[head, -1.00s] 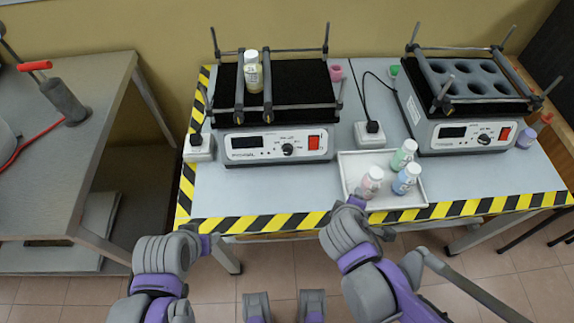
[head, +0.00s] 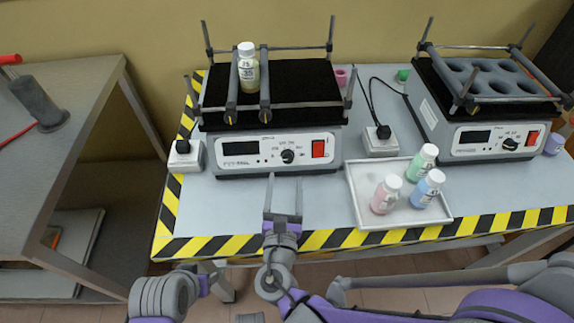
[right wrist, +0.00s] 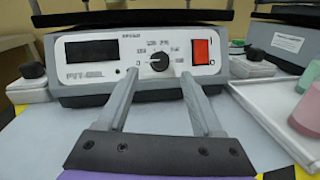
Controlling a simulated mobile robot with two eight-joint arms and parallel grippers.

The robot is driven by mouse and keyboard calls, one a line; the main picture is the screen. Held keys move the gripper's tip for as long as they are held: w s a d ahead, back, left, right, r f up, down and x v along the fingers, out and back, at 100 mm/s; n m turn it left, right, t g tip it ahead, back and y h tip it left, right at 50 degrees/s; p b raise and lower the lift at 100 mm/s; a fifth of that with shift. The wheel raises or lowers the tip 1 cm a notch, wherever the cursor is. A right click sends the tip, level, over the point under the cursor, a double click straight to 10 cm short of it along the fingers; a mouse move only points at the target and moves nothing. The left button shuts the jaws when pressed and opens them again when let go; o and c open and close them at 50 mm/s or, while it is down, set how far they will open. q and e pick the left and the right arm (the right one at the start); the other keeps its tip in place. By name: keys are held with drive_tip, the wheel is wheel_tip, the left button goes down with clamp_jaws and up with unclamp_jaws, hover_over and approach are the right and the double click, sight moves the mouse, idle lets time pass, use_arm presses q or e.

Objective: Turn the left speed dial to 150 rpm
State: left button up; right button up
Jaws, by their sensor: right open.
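The left shaker (head: 222,165) has a white front panel with a dark display, a small black speed dial (head: 288,157) and a red switch (head: 318,149). In the right wrist view the dial (right wrist: 159,62) has a printed scale around it. My right gripper (head: 285,180) is open and empty, in front of and a little below the dial. In the right wrist view its two fingers (right wrist: 159,80) point at the panel, one each side of the dial, seemingly short of touching it. My left arm shows at the lower left; its gripper jaws do not show.
A capped bottle (head: 248,70) stands between the bars on the left shaker. A white tray (head: 356,200) with pink, green and blue-labelled bottles lies right of my right gripper. A second shaker (head: 450,140) stands at the right. A power socket block (head: 188,157) sits left of the left shaker.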

sight(288, 161)
drive_tip(key=w, duration=0.3)
drive_tip(key=w+d, duration=0.1)
drive_tip(key=w, duration=0.1)
drive_tip(key=shift+w, duration=0.35)
clamp_jaws()
